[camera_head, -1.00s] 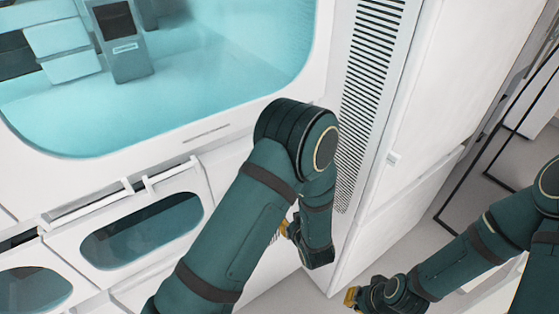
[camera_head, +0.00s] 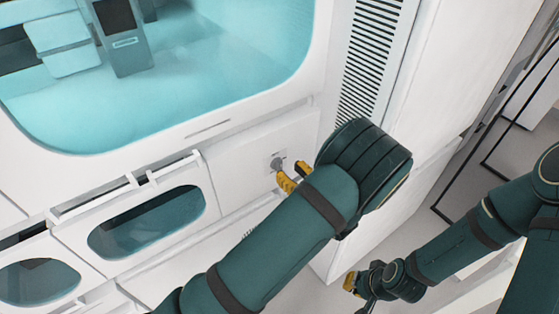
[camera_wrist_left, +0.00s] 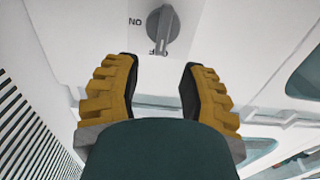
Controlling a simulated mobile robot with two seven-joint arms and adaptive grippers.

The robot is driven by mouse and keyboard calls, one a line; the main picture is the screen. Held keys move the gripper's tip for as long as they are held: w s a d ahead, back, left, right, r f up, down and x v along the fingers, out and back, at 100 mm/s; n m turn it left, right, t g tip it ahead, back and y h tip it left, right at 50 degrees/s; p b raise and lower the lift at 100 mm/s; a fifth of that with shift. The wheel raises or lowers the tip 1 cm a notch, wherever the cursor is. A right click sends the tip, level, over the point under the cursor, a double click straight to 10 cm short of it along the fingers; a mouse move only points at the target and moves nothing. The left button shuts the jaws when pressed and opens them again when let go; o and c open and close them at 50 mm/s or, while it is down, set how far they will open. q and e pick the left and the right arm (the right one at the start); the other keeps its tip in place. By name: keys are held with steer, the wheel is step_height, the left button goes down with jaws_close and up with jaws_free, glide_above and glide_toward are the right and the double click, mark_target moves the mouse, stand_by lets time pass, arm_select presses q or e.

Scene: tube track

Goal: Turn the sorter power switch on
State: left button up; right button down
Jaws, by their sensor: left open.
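The sorter power switch (camera_head: 278,162) is a small grey rotary knob on a white panel, below and right of the big window in the head view. In the left wrist view the knob (camera_wrist_left: 160,29) stands ahead of the fingertips, with letters reading "NO" beside it, as seen from this angle. My left gripper (camera_head: 292,174) has yellow fingers and is close to the switch. In the left wrist view the fingers (camera_wrist_left: 159,75) are open with a clear gap between them, and the knob lies just beyond the gap. My right gripper (camera_head: 352,283) is low at the right, partly hidden; its jaw state is unclear.
A large cyan-lit window (camera_head: 200,70) fills the upper left. Drawers with dark oval windows (camera_head: 147,221) and a white rail handle (camera_head: 110,195) lie left of the switch. A vent grille (camera_head: 366,65) and white cabinet wall stand to the right.

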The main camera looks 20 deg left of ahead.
mark_target(281, 163)
arm_select(q)
steer(key=x, duration=0.5)
steer(key=shift+w+a, duration=0.2)
steer(key=shift+a, duration=0.05)
steer(key=shift+o, duration=0.2)
jaws_close()
